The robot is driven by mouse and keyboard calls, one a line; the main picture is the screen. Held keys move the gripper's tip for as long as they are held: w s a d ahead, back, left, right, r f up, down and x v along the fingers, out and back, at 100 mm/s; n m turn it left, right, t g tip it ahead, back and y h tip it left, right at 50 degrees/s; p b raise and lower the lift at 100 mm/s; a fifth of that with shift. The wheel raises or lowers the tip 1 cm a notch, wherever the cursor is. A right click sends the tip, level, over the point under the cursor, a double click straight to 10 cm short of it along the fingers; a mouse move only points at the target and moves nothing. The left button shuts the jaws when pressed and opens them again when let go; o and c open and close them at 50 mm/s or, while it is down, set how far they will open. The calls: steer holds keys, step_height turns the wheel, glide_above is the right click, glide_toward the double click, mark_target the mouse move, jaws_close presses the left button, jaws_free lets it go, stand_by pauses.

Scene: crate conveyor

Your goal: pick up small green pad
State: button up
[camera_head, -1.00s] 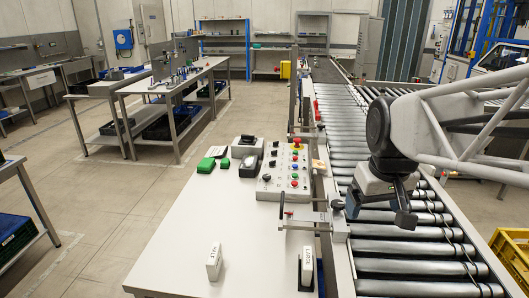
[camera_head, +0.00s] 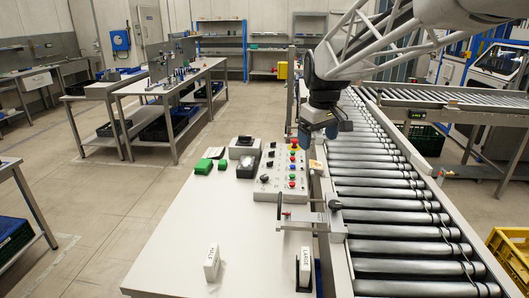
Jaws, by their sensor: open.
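A small green pad (camera_head: 203,166) lies on the white tabletop (camera_head: 190,225), left of the control panel.
The control panel (camera_head: 282,178) with coloured buttons, a dark device (camera_head: 247,163) and a black-and-white box (camera_head: 243,147) stand between my gripper and the green pieces. White label blocks (camera_head: 211,263) stand in front. The roller conveyor (camera_head: 385,190) runs along the right.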

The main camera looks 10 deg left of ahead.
steer(key=w+a+f+n, duration=0.25)
steer(key=w+a, duration=0.55)
steer(key=w, duration=0.5)
steer(key=n+g, duration=0.2)
steer(key=n, duration=0.7)
glide_above(222, 161)
steer(key=shift+m, duration=0.25)
steer(key=f, duration=2)
steer(key=shift+s+d+f, duration=0.15)
steer(key=shift+s+d, duration=0.1)
steer(key=shift+d, duration=0.15)
steer(key=shift+w+a+f, duration=0.15)
steer(key=shift+a+f, duration=0.2)
steer(key=shift+f, duration=1.3)
steer(key=shift+f, duration=0.15)
